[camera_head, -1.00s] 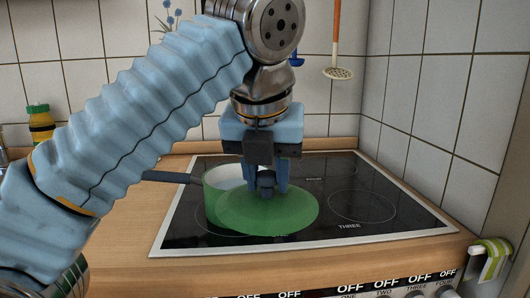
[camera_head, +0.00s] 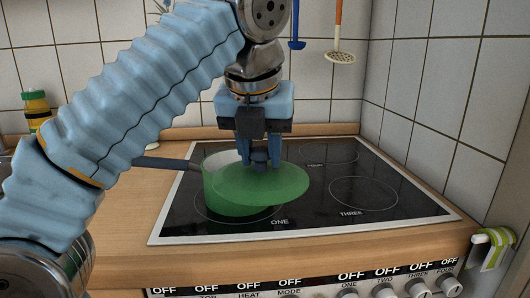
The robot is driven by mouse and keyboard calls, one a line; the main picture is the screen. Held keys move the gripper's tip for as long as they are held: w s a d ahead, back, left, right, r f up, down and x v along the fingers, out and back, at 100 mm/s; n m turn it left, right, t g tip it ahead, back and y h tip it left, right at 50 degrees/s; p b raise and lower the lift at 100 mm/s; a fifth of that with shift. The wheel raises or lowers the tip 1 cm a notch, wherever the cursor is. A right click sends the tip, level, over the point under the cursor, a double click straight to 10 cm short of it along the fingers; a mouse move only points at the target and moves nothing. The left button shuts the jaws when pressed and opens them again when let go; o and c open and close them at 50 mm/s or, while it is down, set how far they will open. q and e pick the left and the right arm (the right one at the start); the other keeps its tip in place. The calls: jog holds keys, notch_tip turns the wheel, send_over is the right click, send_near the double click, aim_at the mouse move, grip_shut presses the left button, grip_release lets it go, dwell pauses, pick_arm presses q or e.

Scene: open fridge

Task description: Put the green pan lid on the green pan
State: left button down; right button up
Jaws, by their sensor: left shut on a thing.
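The green pan (camera_head: 213,198) stands on the front-left burner of the black cooktop. Its dark handle (camera_head: 165,163) points left. The green lid (camera_head: 285,189) is see-through and has a dark knob. It covers the right part of the pan from this view and reaches past the pan's right side, so it is off-centre. My left gripper (camera_head: 260,162) points down and is shut on the lid's knob. Whether the lid touches the rim cannot be told. My right gripper is not in view.
The black cooktop (camera_head: 405,208) has free burners at the right and back. A yellow bottle with a green cap (camera_head: 36,108) stands at the back left. Utensils hang on the tiled wall, among them a skimmer (camera_head: 340,57). A towel (camera_head: 492,248) hangs at the front right.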

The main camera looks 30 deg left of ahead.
pick_arm(q)
jog(key=w+a, duration=0.6)
jog(key=a, duration=0.4)
jog(key=shift+w, duration=0.4)
dwell(0.5)
jog(key=shift+a, duration=0.15)
jog(key=shift+f+b, duration=0.85)
jog(key=shift+f, duration=0.25)
dwell(0.5)
jog(key=c, duration=0.7)
grip_release()
jog(key=shift+o, duration=0.2)
jog(key=shift+r, duration=0.1)
